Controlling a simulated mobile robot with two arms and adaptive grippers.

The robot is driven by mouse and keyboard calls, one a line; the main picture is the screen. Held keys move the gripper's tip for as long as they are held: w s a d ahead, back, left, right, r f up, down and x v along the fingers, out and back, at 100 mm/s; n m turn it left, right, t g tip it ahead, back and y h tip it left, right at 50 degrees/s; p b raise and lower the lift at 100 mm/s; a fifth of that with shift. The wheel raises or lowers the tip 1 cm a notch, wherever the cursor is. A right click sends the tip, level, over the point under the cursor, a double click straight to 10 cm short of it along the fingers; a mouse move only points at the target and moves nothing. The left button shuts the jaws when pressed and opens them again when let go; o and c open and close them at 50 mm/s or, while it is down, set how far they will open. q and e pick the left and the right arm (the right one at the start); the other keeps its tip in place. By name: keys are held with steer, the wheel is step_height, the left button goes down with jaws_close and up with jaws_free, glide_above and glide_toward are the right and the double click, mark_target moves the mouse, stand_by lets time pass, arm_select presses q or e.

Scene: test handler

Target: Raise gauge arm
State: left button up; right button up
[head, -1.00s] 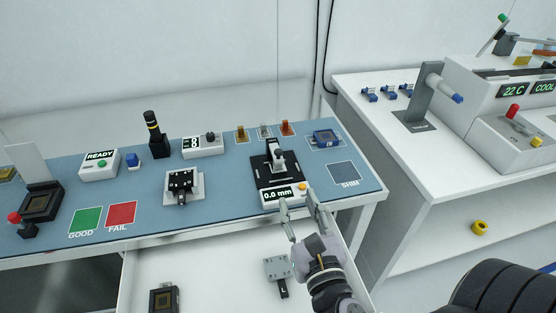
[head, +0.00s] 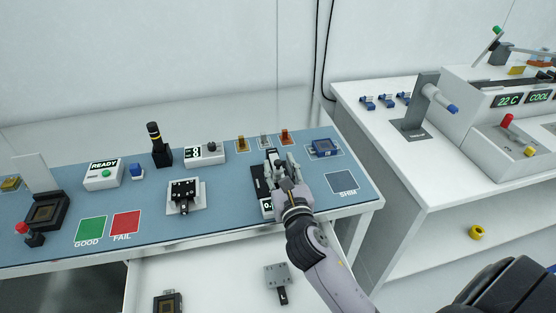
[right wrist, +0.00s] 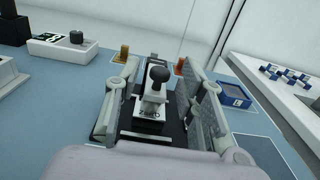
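The gauge (head: 257,184) is a black base on the blue bench top, with its readout mostly hidden behind my right gripper in the head view. My right gripper (head: 281,160) is over the gauge. In the right wrist view its fingers (right wrist: 162,82) are spread on both sides of the knob and block, with visible gaps. My left gripper is in no view.
Small coloured blocks (head: 264,141) stand behind the gauge. A blue tray (head: 324,147) and the SHIM square (head: 342,181) lie to its right. A black fixture on a grey plate (head: 184,194) stands to its left. An open drawer (head: 225,270) is below the bench.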

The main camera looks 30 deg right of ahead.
steer(key=shift+x, duration=1.05)
jaws_close()
